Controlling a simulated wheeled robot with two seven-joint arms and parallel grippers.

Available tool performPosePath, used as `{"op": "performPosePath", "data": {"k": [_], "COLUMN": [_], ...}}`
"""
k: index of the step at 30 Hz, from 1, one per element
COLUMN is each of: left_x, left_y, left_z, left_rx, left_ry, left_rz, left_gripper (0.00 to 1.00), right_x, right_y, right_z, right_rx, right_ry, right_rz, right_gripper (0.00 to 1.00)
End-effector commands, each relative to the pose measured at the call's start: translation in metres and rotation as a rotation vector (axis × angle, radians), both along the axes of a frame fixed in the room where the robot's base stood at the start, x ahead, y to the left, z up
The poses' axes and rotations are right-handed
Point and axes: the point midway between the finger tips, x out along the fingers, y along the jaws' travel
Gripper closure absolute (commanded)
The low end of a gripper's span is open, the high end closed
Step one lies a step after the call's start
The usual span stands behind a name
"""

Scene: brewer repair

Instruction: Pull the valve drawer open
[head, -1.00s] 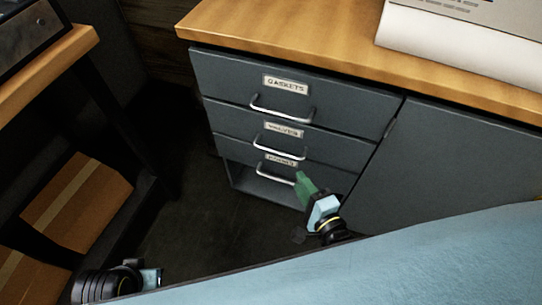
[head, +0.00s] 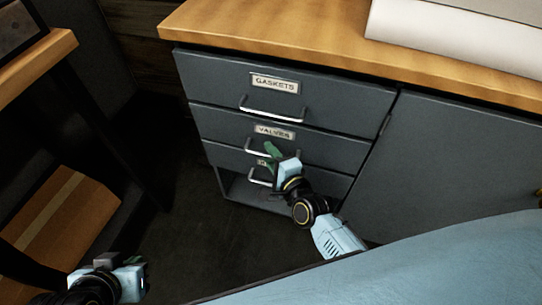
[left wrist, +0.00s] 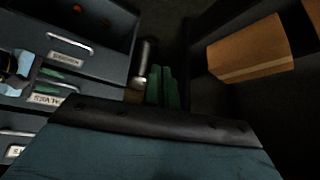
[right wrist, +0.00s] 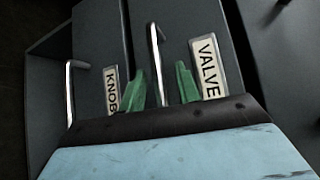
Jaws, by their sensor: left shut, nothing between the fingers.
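The valve drawer (head: 325,150), labelled VALVES, is the middle drawer of a dark grey cabinet and looks closed. Its metal bar handle (right wrist: 154,50) runs between the green fingers of my right gripper (right wrist: 162,88) in the right wrist view. Those fingers are apart, one on each side of the bar. In the head view, my right gripper (head: 271,154) is in front of this handle and hides part of it. My left gripper (head: 140,278) is low at the bottom left, away from the cabinet. Its fingers (left wrist: 163,86) are shut and empty.
The gaskets drawer (head: 220,85) is above and the knobs drawer (right wrist: 90,105) below; both look closed. An open cavity (head: 240,188) lies under them. A wooden countertop (head: 270,40) tops the cabinet. A shelf with a cardboard box (head: 65,215) stands left. The floor between is clear.

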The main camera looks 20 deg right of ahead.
Motion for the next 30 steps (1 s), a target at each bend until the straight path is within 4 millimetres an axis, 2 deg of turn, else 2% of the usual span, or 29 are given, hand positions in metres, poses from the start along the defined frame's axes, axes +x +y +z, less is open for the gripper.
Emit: {"op": "performPosePath", "data": {"k": [6, 14, 26, 30], "left_x": [0.000, 0.000, -0.001, -0.019], "left_y": [0.000, 0.000, 0.000, 0.008], "left_z": [0.000, 0.000, 0.000, -0.006], "left_rx": [0.000, 0.000, 0.002, 0.025], "left_ry": [-0.002, -0.002, 0.009, 0.108], "left_rz": [0.000, 0.000, 0.000, 0.012], "left_gripper": [1.00, 1.00, 1.00, 1.00], "right_x": [0.000, 0.000, -0.002, -0.010], "right_y": [0.000, 0.000, -0.001, -0.002], "right_z": [0.000, 0.000, 0.000, 0.001], "right_rx": [0.000, 0.000, -0.001, 0.000], "right_ry": [0.000, 0.000, 0.000, 0.001], "right_rz": [0.000, 0.000, -0.003, -0.015], "right_gripper": [0.67, 1.00, 1.00, 1.00]}}
